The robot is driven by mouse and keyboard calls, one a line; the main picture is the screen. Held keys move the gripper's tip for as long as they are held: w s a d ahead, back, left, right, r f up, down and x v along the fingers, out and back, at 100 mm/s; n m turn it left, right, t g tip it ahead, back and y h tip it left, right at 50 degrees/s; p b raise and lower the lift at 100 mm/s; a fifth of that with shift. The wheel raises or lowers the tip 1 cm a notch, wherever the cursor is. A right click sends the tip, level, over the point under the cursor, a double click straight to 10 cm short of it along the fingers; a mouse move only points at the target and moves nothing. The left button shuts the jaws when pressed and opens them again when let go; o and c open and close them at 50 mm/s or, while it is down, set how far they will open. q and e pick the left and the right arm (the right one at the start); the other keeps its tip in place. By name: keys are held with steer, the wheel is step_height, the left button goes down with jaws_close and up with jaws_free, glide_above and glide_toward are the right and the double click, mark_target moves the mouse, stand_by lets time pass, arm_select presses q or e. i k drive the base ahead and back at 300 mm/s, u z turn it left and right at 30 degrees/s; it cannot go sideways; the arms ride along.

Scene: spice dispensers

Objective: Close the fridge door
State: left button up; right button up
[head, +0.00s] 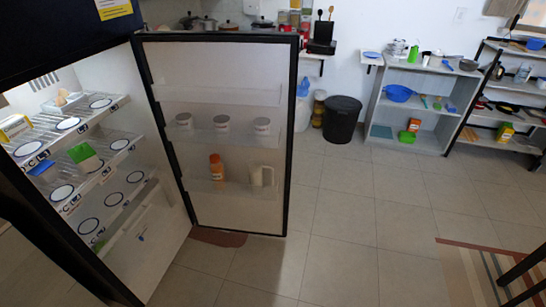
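The fridge (116,65) stands at the left of the head view. Its door (225,65) is wide open, swung out to the right, with its inner side facing me. The door shelves hold several white containers, an orange bottle (216,168) and a pale jug (262,176). Inside the fridge, wire shelves with round markings hold a yellow box (14,127) and a green-topped container (83,156). Neither of my grippers shows in this view.
The tiled floor (345,215) right of the door is clear. A black bin (342,119) and a grey shelf unit (377,125) stand at the back wall. A striped rug (465,270) and dark furniture legs are at the lower right.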

mark_target(245, 76)
steer(key=z, duration=0.95)
steer(key=i, duration=5.4)
steer(key=u, duration=4.5)
steer(key=i, duration=1.7)
steer(key=u, duration=0.05)
